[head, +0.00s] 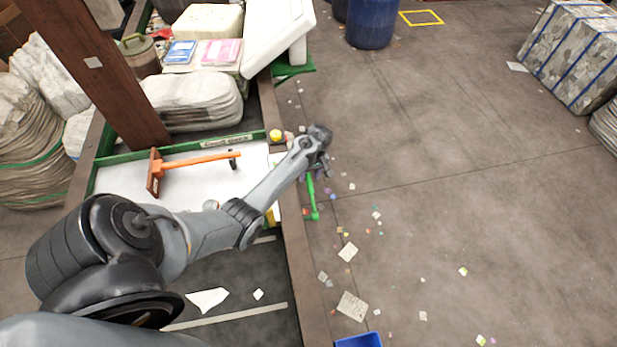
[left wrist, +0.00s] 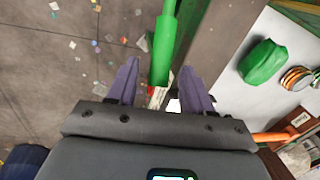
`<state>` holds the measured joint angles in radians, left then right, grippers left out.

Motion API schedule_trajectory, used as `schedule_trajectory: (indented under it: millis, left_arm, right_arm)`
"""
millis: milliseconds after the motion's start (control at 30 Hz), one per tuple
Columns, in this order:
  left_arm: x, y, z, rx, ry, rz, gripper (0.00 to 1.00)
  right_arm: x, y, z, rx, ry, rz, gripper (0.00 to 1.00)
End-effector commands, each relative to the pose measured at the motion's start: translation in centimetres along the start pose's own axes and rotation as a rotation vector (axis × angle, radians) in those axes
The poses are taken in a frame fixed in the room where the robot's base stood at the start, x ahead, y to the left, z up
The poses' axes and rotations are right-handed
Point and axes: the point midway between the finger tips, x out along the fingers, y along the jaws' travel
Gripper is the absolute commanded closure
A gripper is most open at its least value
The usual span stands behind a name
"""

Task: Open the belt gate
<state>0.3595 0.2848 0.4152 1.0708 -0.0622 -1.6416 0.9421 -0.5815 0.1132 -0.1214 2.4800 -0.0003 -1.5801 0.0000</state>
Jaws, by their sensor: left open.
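A green handle (head: 313,198) sticks out at the right edge of the belt frame, over the floor side. My left gripper (head: 320,168) is at the inner end of this handle. In the left wrist view the green handle (left wrist: 164,45) runs down between the two open purple-grey fingers of my left gripper (left wrist: 160,85). The fingers stand on either side of it with a gap visible; I cannot tell how deep it sits between them. The gate panel itself cannot be made out. My right gripper is not in view.
An orange lever (head: 200,160) lies over the white surface (head: 115,182), near a yellow button (head: 276,135). A green lump (left wrist: 262,62) lies on the white surface. A brown post (head: 95,75) stands at left. A blue bin (head: 358,340) is at the bottom. Scraps litter the open floor.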

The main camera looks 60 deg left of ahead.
Motion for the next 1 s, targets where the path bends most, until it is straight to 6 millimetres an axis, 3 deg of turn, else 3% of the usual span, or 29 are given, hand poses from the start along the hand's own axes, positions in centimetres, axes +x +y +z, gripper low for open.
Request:
schedule_trajectory:
  millis: [200, 567, 900, 1000]
  left_arm:
    - [1.9, 0.0, 0.0, -0.001, 0.000, -0.001, 0.49]
    - [2.3, 0.0, 0.0, 0.000, 0.001, 0.000, 0.49]
    - [2.3, 0.0, 0.0, 0.000, 0.001, 0.000, 0.98]
    - [2.3, 0.0, 0.0, 0.000, 0.001, 0.000, 1.00]
  right_arm:
    - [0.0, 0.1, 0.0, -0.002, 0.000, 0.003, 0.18]
    - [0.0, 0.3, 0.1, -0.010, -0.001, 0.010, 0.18]
    - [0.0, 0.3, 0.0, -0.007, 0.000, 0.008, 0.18]
    - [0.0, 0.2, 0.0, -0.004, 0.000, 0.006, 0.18]
